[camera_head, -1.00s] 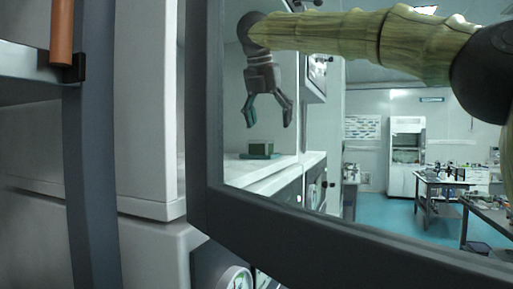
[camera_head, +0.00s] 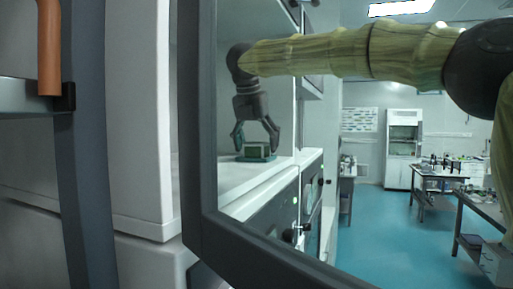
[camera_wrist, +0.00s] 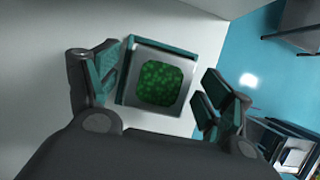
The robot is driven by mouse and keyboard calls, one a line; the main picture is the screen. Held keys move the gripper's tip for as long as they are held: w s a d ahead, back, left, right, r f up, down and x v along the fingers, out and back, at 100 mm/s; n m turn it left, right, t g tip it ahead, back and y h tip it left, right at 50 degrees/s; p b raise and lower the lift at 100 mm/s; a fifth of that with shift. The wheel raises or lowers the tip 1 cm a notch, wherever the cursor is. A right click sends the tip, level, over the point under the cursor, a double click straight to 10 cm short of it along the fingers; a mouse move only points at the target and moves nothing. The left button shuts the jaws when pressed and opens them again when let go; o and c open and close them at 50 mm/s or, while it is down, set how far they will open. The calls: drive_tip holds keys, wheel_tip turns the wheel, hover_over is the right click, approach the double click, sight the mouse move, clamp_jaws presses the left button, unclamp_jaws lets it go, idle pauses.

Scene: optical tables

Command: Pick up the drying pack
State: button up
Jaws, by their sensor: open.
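The drying pack (camera_head: 258,151) is a small box with a green window in its top and a teal base. It sits on a white shelf inside a cabinet, seen through the dark-framed glass in the head view. In the wrist view the drying pack (camera_wrist: 160,84) lies between the fingers, slightly tilted, nearer the left finger. My gripper (camera_head: 257,145) points down with its fingers on either side of the pack. In the wrist view my gripper (camera_wrist: 150,85) is open, with a clear gap at the right finger. Whether the left finger touches the pack I cannot tell.
The dark window frame (camera_head: 290,250) stands in the foreground, between the camera and the shelf. The white shelf (camera_head: 232,180) is clear around the pack. An orange handle (camera_head: 49,48) is at the upper left. Lab tables (camera_head: 440,178) and open blue floor (camera_head: 385,240) lie farther right.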

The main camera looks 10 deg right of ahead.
drive_tip(key=shift+f, duration=0.15)
drive_tip(key=c, duration=1.2)
